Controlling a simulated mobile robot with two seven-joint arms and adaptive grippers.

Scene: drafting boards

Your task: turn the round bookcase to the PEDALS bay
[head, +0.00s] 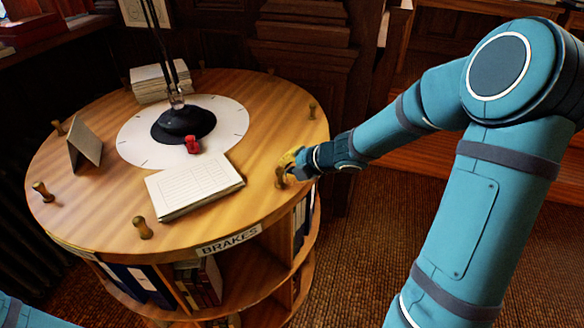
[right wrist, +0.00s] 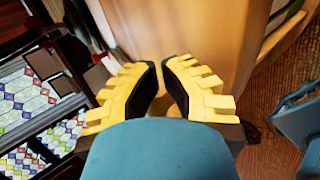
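The round bookcase (head: 95,220) has a wooden top with upright pegs around its rim. Its front edge carries a BRAKES label (head: 229,243), facing me; I see no readable PEDALS label. My right gripper (head: 290,163) is at the right rim, right by a wooden peg (head: 281,178). In the right wrist view its yellow fingers (right wrist: 164,68) have their tips close together with a narrow gap. I cannot make out the peg between them, so I cannot tell if they hold it. My left gripper is out of view.
On the top are a white dial (head: 135,140) with a black lamp base (head: 183,124), a small red piece (head: 193,145), a paper pad (head: 195,187), a folded card (head: 84,143) and a paper stack (head: 160,80). Other pegs (head: 142,228) stand along the rim. Binders fill shelves below.

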